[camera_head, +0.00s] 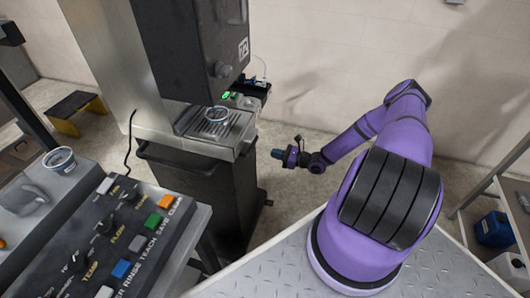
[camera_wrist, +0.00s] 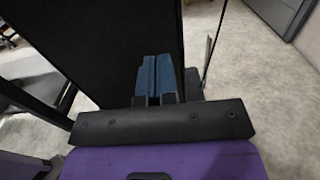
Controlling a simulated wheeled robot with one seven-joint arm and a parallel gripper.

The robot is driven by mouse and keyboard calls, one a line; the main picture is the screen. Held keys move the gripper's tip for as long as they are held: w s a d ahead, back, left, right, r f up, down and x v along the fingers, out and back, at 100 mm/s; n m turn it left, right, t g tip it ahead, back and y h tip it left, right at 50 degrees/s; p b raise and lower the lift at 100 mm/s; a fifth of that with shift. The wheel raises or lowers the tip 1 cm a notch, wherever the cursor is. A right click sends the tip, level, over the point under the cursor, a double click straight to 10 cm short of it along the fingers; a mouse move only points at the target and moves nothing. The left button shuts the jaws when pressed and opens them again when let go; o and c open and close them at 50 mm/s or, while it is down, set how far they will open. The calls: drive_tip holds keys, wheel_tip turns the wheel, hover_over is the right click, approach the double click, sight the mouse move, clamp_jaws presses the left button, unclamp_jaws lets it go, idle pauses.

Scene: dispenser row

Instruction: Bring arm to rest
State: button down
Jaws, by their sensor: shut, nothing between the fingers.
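My gripper (camera_head: 277,154) is at the end of my purple arm, to the right of the black dispenser cabinet in the head view. It is apart from the dispenser's tray (camera_head: 215,128). In the wrist view, my gripper (camera_wrist: 157,78) shows two blue fingers side by side, shut with nothing between them. The dark side panel of the cabinet (camera_wrist: 110,40) fills much of the view beyond the fingers. My arm is stretched out from its base, with a bend at the elbow.
A yellow step stool (camera_head: 70,115) is at the back left. A shelf with a blue container (camera_head: 494,230) is at right. Floor around the gripper is open.

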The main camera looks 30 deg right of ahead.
drive_tip(key=v, duration=0.6)
drive_tip(key=a+r+n+g+h, duration=0.1)
drive_tip(key=a+r+n+g, duration=0.4)
drive_tip(key=r, duration=0.8)
drive_tip(key=s+a+r+n+g+h, duration=0.1)
drive_tip(key=a+r+n+g+h, duration=0.2)
drive_tip(key=r+n, duration=0.75)
drive_tip(key=a+r+n+g, duration=0.3)
drive_tip(key=r+g, duration=0.3)
drive_tip(key=r, duration=1)
drive_tip(key=s+a+r+n+t+h, duration=0.1)
drive_tip(key=s+a+r+n+h, duration=0.25)
drive_tip(key=s+r, duration=0.35)
drive_tip(key=s+a+r+n+h, duration=0.2)
drive_tip(key=s+a+r, duration=0.25)
drive_tip(key=r, duration=0.45)
drive_tip(key=s+a+r+n+t+h, duration=0.1)
drive_tip(key=s+r+n+t, duration=0.3)
drive_tip(key=s, duration=0.9)
wheel_tip(320, 180, up, 2)
drive_tip(key=shift+a+r+h, duration=0.1)
drive_tip(key=shift+a+h, duration=0.3)
drive_tip(key=shift+h, duration=0.05)
